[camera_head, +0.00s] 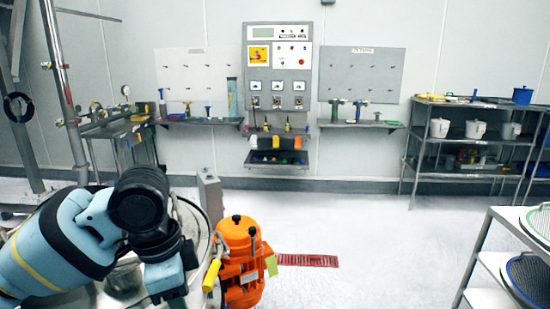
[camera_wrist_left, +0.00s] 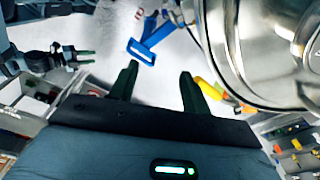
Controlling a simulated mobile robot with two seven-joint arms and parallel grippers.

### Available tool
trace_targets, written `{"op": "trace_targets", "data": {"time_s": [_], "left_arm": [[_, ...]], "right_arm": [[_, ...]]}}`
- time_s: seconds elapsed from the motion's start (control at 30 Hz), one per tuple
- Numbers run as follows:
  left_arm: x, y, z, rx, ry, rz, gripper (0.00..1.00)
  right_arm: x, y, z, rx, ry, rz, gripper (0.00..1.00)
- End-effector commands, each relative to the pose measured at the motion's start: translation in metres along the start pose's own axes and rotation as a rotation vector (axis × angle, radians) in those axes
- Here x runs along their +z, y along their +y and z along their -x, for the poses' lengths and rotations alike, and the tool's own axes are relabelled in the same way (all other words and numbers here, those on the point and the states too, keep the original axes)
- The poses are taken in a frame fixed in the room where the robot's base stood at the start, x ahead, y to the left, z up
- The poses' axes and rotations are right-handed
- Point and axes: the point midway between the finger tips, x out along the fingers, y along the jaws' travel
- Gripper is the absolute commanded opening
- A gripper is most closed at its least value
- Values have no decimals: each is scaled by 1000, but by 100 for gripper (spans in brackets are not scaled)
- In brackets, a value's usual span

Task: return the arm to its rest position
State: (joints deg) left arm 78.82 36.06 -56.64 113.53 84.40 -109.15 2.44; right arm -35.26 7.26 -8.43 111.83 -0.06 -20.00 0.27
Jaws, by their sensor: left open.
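My left arm (camera_head: 60,245) comes in from the lower left of the head view, over the steel sifter drum. Its fingertips do not show there. In the left wrist view my left gripper (camera_wrist_left: 157,86) is open, with its two dark fingers apart and nothing between them. The shiny steel drum (camera_wrist_left: 268,45) is beside the fingers on the right, apart from them. What looks like my right gripper (camera_wrist_left: 72,60) shows small at the left of the wrist view; I cannot tell whether its jaws are apart.
An orange motor (camera_head: 242,262) with a yellow handle stands beside the drum. A blue handle-like part (camera_wrist_left: 150,42) lies beyond my left fingertips. A rack with round sieves (camera_head: 535,270) is at the lower right. The white floor (camera_head: 375,240) in the middle is mostly clear.

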Motion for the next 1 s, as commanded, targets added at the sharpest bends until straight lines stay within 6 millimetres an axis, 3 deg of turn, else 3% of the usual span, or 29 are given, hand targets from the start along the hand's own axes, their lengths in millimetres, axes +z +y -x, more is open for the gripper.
{"op": "trace_targets", "data": {"time_s": [0.1, 0.57, 0.77, 1.0], "left_arm": [[-10, 14, -38, 21, 55, -2, 47], [-26, 64, -137, 58, 271, 136, 47], [-16, 85, -174, 62, 342, 274, 47], [15, 110, -213, 41, 372, 485, 47]], "right_arm": [[0, 0, 0, 0, -1, 0, 36], [1, 0, 0, 0, -2, 0, 36], [1, 0, 0, 0, -2, 0, 36], [1, 0, 0, 0, -2, 0, 36]]}}
